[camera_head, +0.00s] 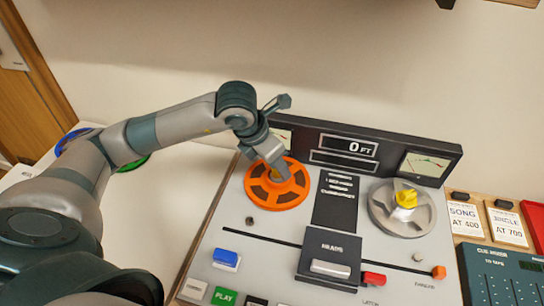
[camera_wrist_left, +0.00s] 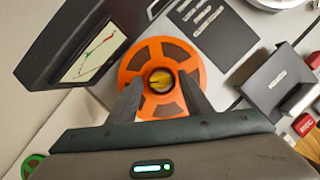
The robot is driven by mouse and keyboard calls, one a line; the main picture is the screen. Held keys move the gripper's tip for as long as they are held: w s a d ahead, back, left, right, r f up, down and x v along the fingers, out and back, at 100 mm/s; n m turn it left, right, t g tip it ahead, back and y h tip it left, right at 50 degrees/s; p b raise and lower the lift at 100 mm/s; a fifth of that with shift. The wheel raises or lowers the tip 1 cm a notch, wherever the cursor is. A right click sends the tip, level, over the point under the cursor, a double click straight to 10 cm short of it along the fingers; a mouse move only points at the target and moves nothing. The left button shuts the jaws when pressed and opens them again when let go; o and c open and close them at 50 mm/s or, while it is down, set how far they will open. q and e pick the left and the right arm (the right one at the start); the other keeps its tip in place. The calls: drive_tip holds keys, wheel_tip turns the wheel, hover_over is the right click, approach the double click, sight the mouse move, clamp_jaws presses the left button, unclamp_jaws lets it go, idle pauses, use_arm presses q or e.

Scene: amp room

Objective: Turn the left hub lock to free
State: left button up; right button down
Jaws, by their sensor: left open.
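The left hub lock (camera_wrist_left: 160,81) is a small yellow knob at the centre of the orange reel (camera_head: 262,194) on the left of the tape deck. My left gripper (camera_head: 280,170) is over that hub and hides most of the lock in the head view. In the left wrist view the gripper (camera_wrist_left: 160,92) is open, with one dark finger on each side of the hub. I cannot tell whether the fingers touch the lock. The right hub lock (camera_head: 406,198) is a yellow knob on the grey reel (camera_head: 385,217). My right gripper is not in view.
The black meter panel (camera_head: 385,145) rises behind the reels and reads 0 FT. The black heads block (camera_head: 329,257) and coloured buttons sit at the front of the deck. Cards (camera_head: 466,214) and a cue mixer (camera_head: 500,275) lie to the right.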

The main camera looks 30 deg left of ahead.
use_arm(q)
drive_tip(key=shift+r, duration=0.15)
drive_tip(key=shift+s+r, duration=0.1)
drive_tip(key=shift+r, duration=0.1)
drive_tip(key=b+v, duration=0.1)
drive_tip(key=v, duration=1.5)
drive_tip(key=shift+r+b, duration=0.35)
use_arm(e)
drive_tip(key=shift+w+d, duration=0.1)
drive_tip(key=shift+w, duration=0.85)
use_arm(q)
drive_tip(key=shift+s+a, duration=0.1)
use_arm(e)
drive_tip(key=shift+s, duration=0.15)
